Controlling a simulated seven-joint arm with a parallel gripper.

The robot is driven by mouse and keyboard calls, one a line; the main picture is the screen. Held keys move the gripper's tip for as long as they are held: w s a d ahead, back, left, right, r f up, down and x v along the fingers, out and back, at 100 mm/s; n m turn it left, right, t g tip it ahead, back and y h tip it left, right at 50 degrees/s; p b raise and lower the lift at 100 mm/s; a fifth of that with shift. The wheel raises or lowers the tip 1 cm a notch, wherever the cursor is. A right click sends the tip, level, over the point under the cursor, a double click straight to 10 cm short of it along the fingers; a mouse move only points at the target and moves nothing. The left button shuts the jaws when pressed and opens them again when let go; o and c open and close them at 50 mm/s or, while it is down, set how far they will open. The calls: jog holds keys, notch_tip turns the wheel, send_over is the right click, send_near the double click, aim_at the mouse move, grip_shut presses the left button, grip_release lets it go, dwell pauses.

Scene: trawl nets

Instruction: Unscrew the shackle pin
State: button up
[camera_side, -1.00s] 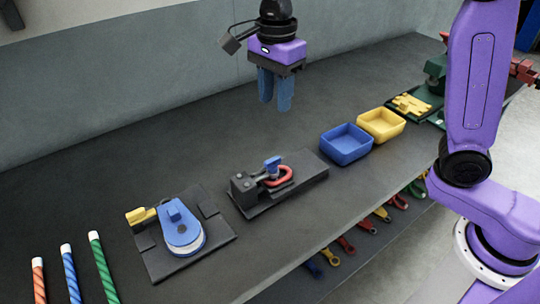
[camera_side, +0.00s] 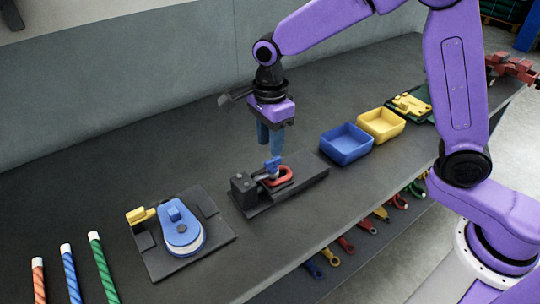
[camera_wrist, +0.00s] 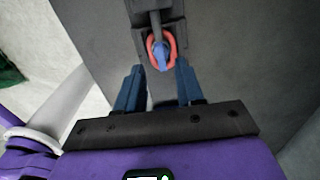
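The shackle (camera_side: 280,176) is a red bow lying in a dark holding fixture (camera_side: 243,188) on a flat base plate. The shackle pin shows a blue head (camera_side: 272,163) standing up at the bow. In the wrist view the red shackle (camera_wrist: 151,54) and the blue pin head (camera_wrist: 160,56) lie ahead of the fingers, roughly between their lines. My gripper (camera_side: 270,150) has blue fingers pointing down, just above and behind the pin head in the side view. In the wrist view my gripper (camera_wrist: 156,72) has its fingers apart with nothing between them.
A blue block on a dark plate (camera_side: 160,265) with a yellow handle (camera_side: 140,215) stands to the left. A blue tray (camera_side: 346,144) and a yellow tray (camera_side: 381,124) stand to the right. Striped ropes (camera_side: 70,275) are at the left front. Bench behind the fixture is clear.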

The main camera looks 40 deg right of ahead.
aim_at(270, 161)
jog(key=shift+f, duration=2.6)
grip_shut()
